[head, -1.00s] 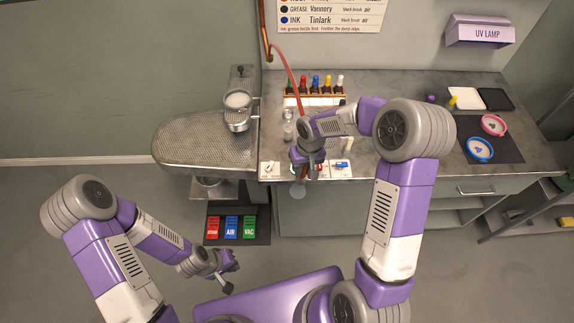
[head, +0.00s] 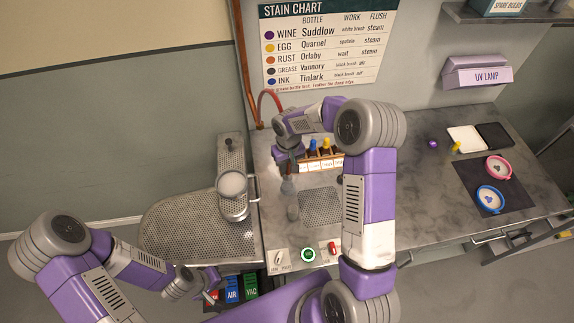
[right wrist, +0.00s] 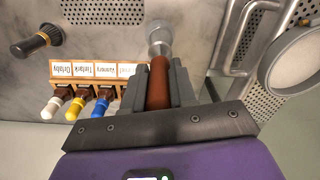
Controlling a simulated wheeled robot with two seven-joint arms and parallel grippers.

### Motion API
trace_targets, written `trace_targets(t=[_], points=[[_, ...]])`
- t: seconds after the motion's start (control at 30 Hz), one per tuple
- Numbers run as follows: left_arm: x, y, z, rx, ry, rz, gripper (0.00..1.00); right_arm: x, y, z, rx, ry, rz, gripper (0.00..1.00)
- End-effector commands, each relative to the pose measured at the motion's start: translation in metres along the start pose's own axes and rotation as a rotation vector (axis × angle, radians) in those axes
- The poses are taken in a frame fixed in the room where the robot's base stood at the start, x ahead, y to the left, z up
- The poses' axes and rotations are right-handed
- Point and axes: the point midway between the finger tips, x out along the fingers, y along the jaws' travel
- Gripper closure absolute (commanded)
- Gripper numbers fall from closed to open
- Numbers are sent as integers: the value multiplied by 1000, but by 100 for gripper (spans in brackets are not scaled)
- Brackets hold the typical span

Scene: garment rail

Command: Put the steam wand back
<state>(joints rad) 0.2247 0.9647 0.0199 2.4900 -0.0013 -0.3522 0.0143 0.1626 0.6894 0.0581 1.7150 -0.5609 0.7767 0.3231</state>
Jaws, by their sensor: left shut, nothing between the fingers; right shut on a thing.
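The steam wand (right wrist: 158,84) has a reddish-brown grip, clamped between the fingers of my right gripper (right wrist: 160,88). A grey metal piece (right wrist: 159,40) shows just past the fingertips; I cannot tell if it is the wand's nozzle or a holder. In the head view my right gripper (head: 288,166) is over the back left of the worktop, left of the bottle rack, and hides most of the wand. A red hose (head: 268,97) arches behind it from the wall pipe. My left gripper (head: 205,287) is shut and empty at the lower left, near the pedals.
The bottle rack (head: 324,165) stands close to the right gripper. A pressing board (head: 185,235) with a cup is left. Control plates with a green button (head: 308,255) line the front edge. My right arm covers the worktop's middle.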

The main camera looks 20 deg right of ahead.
Motion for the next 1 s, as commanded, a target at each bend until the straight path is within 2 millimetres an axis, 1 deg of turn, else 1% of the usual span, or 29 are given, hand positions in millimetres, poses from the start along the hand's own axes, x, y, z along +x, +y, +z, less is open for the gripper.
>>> trace_targets(t=[0.27,0.47,0.73,0.83,1.0], points=[[3,-1,1,0,-2,0,100,4,0,0,0,-1,3,100],[10,-4,0,0,-1,0,100,18,0,0,0,-1,2,100],[23,-9,-1,0,-1,0,100,40,0,0,0,0,2,100],[25,-10,-1,0,-1,0,100,45,0,0,0,0,2,100],[25,-10,-1,0,-1,0,100,46,0,0,0,0,2,100]])
